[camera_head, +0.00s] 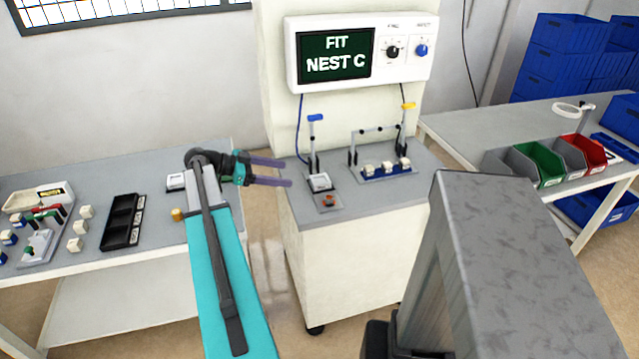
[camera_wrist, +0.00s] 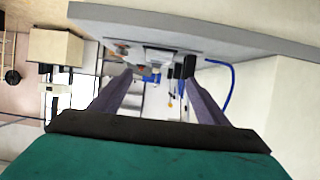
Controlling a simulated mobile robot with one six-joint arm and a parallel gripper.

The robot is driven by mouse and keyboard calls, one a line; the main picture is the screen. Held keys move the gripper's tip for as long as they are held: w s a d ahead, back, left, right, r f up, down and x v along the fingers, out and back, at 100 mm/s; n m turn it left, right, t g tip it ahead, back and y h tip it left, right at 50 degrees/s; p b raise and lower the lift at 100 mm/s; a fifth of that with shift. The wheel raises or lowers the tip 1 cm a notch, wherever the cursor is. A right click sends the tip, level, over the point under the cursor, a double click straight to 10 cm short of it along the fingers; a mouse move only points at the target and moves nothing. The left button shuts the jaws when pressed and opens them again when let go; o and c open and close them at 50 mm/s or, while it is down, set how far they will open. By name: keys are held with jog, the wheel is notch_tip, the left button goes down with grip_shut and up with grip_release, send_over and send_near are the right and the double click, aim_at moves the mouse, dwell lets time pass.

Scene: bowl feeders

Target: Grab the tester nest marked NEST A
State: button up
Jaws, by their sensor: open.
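No marking that reads NEST A can be made out, so I cannot tell which piece is that nest. A white-topped square piece (camera_head: 320,182) sits in a fixture at the front left of the tester shelf. Another pale square piece (camera_head: 176,181) lies on the left bench near my arm. A black three-slot holder (camera_head: 122,222) with small unreadable labels is on the same bench. My gripper (camera_head: 287,173) is open and empty, just left of the tester shelf, its purple fingers pointing right toward it. In the wrist view, my gripper (camera_wrist: 157,72) has nothing between its fingers.
The tester display (camera_head: 335,54) reads FIT NEST C. Several white blocks sit in a clamp fixture (camera_head: 385,170) on the shelf. The left bench (camera_head: 160,235) also carries loose white blocks and a brass cylinder (camera_head: 178,215). Colored bins (camera_head: 545,163) stand on the right bench.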

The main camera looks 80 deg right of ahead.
send_near(326, 180)
jog(key=shift+d+f+p, duration=0.3)
jog(key=shift+p, duration=0.15)
jog(key=shift+s+d+f+p, duration=0.1)
jog(key=shift+s+p, duration=0.1)
jog(key=shift+s, duration=0.15)
jog(key=shift+s+d+f+p, duration=0.1)
jog(key=shift+s+f+p, duration=0.1)
jog(key=shift+s, duration=0.15)
jog(key=shift+p+x, duration=0.45)
jog(key=shift+x, duration=1.3)
jog(key=c, duration=1.2)
jog(key=shift+r, duration=0.2)
